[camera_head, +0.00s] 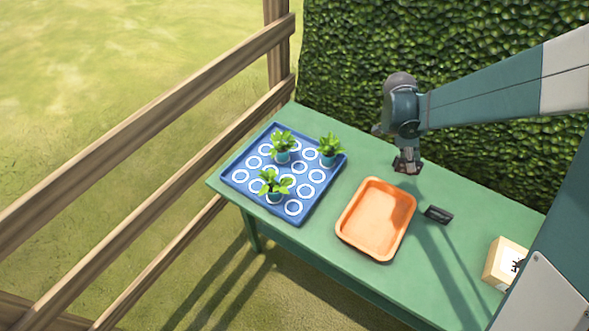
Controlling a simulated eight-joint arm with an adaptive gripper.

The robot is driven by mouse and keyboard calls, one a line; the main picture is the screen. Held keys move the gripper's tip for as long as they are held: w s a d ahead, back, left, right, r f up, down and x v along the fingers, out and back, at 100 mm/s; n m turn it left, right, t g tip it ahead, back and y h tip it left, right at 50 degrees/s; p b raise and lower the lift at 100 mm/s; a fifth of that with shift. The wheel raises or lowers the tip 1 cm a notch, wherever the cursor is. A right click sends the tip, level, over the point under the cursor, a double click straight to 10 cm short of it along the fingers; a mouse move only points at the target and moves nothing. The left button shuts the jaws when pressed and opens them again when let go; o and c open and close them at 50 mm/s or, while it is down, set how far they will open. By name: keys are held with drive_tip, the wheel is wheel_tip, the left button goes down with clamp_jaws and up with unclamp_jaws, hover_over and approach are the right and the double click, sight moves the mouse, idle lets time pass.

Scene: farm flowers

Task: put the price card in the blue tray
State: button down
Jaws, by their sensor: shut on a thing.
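The blue tray (240,177) lies on the left part of the green table, with rows of white rings and several open places. Three small potted plants (282,147) stand in it. My gripper (407,163) points down above the table's back edge, to the right of the tray and behind the orange tray. It is shut on a small dark reddish piece (407,168), which appears to be the price card. Its face is too small to read, and the fingers partly hide it.
An empty orange tray (376,218) sits mid-table, between my gripper and the front edge. A small black object (438,214) lies to its right. A cardboard box (503,263) stands farther right. A hedge (400,40) rises behind and a wooden fence (150,120) runs at left.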

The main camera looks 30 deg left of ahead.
drive_tip(key=s+a+n, duration=0.1)
drive_tip(key=s+a, duration=0.3)
drive_tip(key=a, duration=0.6)
drive_tip(key=s+a+n+t, duration=0.1)
drive_tip(key=s+a, duration=0.4)
drive_tip(key=a, duration=0.5)
drive_tip(key=s+a+n+y, duration=0.1)
drive_tip(key=s+a, duration=0.4)
drive_tip(key=a, duration=0.5)
drive_tip(key=shift+r+n+t, duration=0.25)
drive_tip(key=shift+n+t, duration=0.05)
drive_tip(key=shift+n, duration=0.6)
drive_tip(key=shift+w, duration=0.1)
approach(315, 177)
drive_tip(key=shift+w+d+b, duration=0.45)
drive_tip(key=shift+w+d, duration=0.1)
drive_tip(key=shift+w, duration=0.15)
drive_tip(key=shift+f+b, duration=0.4)
drive_tip(key=shift+f, duration=1.4)
drive_tip(key=shift+f, duration=0.15)
drive_tip(key=c, duration=2.5)
unclamp_jaws()
